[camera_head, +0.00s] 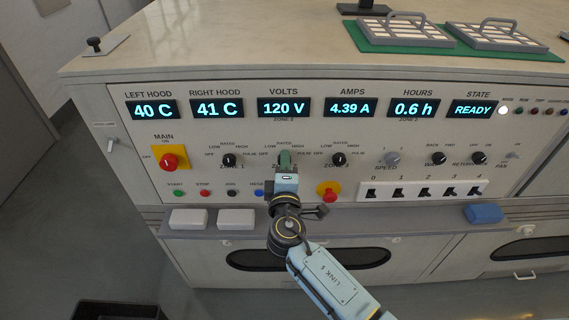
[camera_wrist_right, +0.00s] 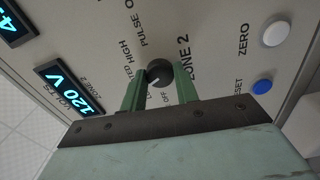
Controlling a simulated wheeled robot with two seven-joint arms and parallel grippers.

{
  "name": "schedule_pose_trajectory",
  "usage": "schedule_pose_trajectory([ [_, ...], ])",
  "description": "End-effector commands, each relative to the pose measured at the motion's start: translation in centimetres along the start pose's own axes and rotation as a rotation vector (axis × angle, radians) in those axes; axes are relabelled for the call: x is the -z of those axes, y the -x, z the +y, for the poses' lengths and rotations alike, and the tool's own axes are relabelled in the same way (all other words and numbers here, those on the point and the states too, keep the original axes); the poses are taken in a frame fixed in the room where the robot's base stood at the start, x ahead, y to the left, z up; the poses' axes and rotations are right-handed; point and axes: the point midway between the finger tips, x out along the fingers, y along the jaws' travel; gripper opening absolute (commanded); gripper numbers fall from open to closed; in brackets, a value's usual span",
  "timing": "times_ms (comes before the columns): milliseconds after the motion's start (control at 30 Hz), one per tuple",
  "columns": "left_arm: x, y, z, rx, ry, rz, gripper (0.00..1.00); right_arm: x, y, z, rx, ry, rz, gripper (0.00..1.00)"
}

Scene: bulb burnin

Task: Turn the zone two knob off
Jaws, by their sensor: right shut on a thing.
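The zone two knob (camera_wrist_right: 159,72) is a dark round knob on the panel, with a pale mark on its face and OFF, LOW, RATED, HIGH and PULSE printed around it. The mark seems to lean towards the lower left in the right wrist view, but its exact setting is hard to read. My right gripper (camera_wrist_right: 160,88) is shut on this knob, a green finger on each side. In the head view my right gripper (camera_head: 285,160) covers most of the knob. My left gripper is not in view.
Similar knobs for zone one (camera_head: 229,160) and zone three (camera_head: 338,160) flank it. The volts display (camera_head: 284,108) reads 120 V. A ledge with white blocks (camera_head: 188,219) runs below.

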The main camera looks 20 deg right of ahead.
Motion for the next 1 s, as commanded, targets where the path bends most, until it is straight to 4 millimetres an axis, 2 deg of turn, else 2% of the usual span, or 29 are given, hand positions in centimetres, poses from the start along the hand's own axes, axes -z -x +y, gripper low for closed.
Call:
schedule_pose_trajectory([
  [333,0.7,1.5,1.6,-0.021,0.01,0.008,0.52,0.0,0.0,0.1,0.001,0.333,0.002,0.07],
  [700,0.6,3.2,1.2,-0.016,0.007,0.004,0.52,0.0,0.0,0.1,0.0,0.673,0.002,0.07],
  [1000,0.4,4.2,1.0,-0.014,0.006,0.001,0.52,0.0,0.0,0.0,0.001,0.872,0.002,0.07],
])
